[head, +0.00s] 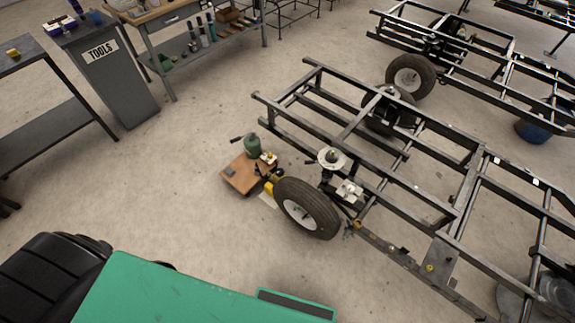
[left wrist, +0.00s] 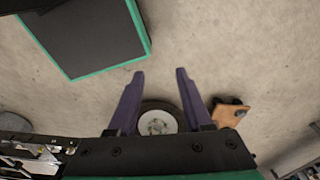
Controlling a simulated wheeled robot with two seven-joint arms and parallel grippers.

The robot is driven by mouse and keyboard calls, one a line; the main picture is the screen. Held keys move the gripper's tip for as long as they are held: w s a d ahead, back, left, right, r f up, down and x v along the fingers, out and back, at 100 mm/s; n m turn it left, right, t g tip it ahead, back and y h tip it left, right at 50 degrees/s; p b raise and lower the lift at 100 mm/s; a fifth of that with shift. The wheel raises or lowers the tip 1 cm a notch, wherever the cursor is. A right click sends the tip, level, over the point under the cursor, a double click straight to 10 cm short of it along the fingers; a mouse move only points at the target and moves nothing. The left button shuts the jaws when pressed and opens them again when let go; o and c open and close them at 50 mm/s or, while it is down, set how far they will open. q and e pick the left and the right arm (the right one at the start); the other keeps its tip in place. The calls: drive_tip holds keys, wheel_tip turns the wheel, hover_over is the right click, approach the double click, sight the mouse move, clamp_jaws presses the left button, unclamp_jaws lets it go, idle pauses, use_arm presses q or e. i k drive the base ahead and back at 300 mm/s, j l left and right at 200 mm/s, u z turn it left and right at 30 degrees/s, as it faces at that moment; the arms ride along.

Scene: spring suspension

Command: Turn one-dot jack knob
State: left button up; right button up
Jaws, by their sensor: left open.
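A green jack (head: 252,145) stands at the back edge of a wooden board (head: 238,178) on the floor, left of the chassis wheel in the head view. Small yellow and dark parts show beside it; I cannot make out a one-dot knob. In the left wrist view my left gripper (left wrist: 160,73) is open and empty, its two purple fingers spread. The wheel (left wrist: 158,123) shows beyond and between the fingers, and the wooden board (left wrist: 229,116) lies right of the right finger, apart from it. My right gripper is in neither view.
The wheel (head: 308,208) is on a black tubular chassis frame (head: 395,178) filling the right side. A second chassis with a wheel (head: 410,76) stands behind. A grey TOOLS cabinet (head: 110,75) and workbenches stand at upper left. Floor left of the board is clear.

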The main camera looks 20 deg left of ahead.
sight(279, 171)
drive_tip(key=i+j+z, duration=0.2)
drive_tip(key=j+z, duration=0.2)
drive_tip(key=j, duration=0.35)
drive_tip(key=j+z, duration=0.35)
drive_tip(key=j, duration=0.35)
drive_tip(key=j+z, duration=0.4)
drive_tip(key=j, duration=0.4)
